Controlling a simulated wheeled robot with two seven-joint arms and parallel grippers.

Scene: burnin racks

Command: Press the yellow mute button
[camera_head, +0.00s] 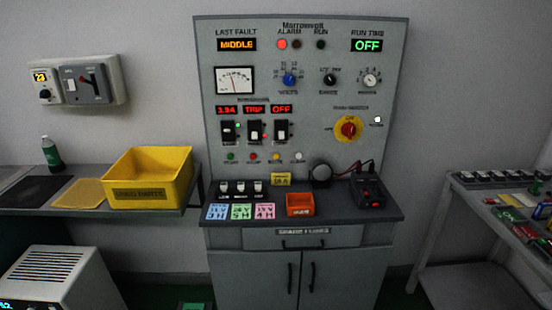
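A grey control panel (300,60) stands upright at the middle of the view. A small yellow button (276,157) sits low on its face, in a row of small coloured buttons. A red button (253,157) is to its left and a white button (298,157) to its right. A green button (230,157) is at the row's left end. The label texts under the buttons are too small to read. Neither my left nor my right gripper shows in the view.
The counter (345,208) below holds an orange bin (300,203), coloured cards and a black device (368,192). A round black object (321,174) stands right of the buttons. A yellow bin (150,176) is on the left bench; a cluttered cart (470,190) stands right.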

